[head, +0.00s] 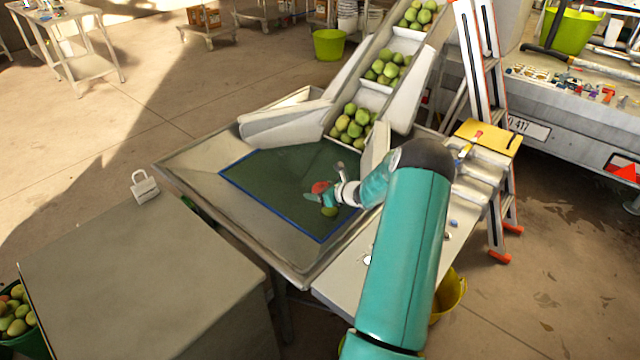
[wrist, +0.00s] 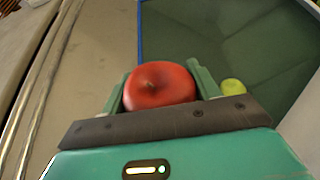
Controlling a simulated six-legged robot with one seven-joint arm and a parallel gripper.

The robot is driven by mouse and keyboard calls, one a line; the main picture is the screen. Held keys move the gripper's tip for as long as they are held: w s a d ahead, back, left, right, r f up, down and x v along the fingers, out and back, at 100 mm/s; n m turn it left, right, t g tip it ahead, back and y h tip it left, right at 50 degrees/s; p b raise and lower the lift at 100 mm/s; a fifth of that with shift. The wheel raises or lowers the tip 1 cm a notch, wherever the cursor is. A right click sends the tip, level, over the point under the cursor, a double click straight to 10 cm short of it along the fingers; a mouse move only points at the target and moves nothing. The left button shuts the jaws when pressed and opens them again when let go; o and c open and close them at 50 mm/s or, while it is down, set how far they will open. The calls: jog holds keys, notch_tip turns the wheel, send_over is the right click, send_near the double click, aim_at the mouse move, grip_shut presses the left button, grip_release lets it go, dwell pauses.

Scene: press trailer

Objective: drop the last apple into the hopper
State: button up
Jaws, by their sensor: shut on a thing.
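A red apple (wrist: 160,86) sits between the two fingers of my gripper (wrist: 158,92), which is shut on it. In the head view my gripper (head: 318,193) holds the red apple (head: 319,187) over the hopper (head: 190,170), a wide metal tray with sloping walls and a dark green floor edged in blue. A yellow-green apple (head: 329,211) shows just below my gripper in the head view, and a yellow-green fruit (wrist: 233,87) shows right of the fingers in the wrist view. I cannot tell how high the red apple is above the floor.
An inclined conveyor (head: 375,95) with green apples in its sections rises from the hopper's back. A stepladder (head: 485,90) stands at right. Open floor lies at left.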

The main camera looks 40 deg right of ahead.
jog(key=shift+f, duration=0.65)
jog(key=o, duration=1.1)
jog(key=shift+o, duration=0.2)
jog(key=shift+s, duration=0.1)
jog(key=v, duration=1.3)
jog(key=shift+s+r, duration=0.2)
jog(key=shift+s, duration=0.05)
